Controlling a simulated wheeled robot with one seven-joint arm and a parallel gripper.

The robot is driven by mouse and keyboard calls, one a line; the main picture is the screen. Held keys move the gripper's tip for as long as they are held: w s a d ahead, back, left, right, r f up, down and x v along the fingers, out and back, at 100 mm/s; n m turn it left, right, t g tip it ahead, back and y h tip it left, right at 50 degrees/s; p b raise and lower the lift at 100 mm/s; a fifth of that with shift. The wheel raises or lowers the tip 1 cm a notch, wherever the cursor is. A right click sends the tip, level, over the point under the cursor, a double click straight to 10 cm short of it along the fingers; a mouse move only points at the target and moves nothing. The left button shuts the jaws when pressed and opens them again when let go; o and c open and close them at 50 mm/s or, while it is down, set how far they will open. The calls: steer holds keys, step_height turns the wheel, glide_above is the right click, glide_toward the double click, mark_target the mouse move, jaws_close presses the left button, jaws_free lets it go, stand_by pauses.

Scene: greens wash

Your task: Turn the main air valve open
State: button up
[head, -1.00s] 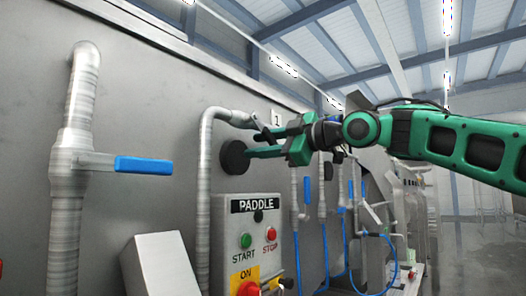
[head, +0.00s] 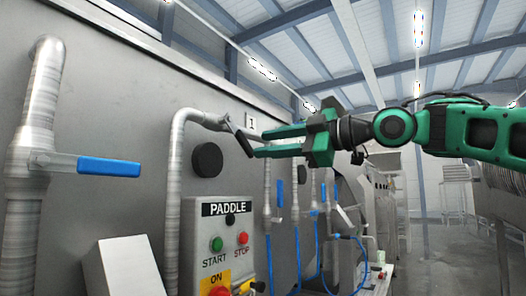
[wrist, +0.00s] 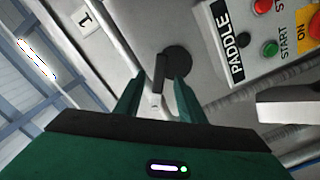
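A valve with a dark lever (head: 240,140) sits at the end of a grey pipe (head: 176,190), beside a "1" label. The lever slants down to the right from its pivot. No label in view names the main air valve. My gripper (head: 260,141) is open, its two green fingers pointing left at the lever's lower end. In the wrist view the lever (wrist: 160,72) shows between the open fingertips (wrist: 158,85). Contact cannot be told. Another valve with a blue handle (head: 108,167), level and pointing right, is on a thick pipe (head: 38,110) at the left.
A round black disc (head: 207,160) is on the wall just left of the lever. The PADDLE control box (head: 220,240) stands below, with start and stop buttons. More blue-handled pipes (head: 280,195) are at the right. A sloped grey box (head: 131,268) is at lower left.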

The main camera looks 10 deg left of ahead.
steer(key=c, duration=0.7)
steer(key=shift+w+a+f, duration=0.2)
steer(key=shift+w, duration=0.15)
jaws_close()
steer(key=w+a+f+t+h, duration=0.3)
steer(key=f+t, duration=0.4)
steer(key=t, duration=0.2)
steer(key=s+d+f+n+t+y, duration=0.15)
steer(key=s+f+n+t, duration=0.3)
steer(key=s+n, duration=0.7)
steer(key=w+a+r+m, duration=0.1)
steer(key=w+a+r, duration=0.2)
steer(key=w+r, duration=0.4)
steer(key=shift+w+r, duration=0.2)
steer(key=shift+r, duration=0.4)
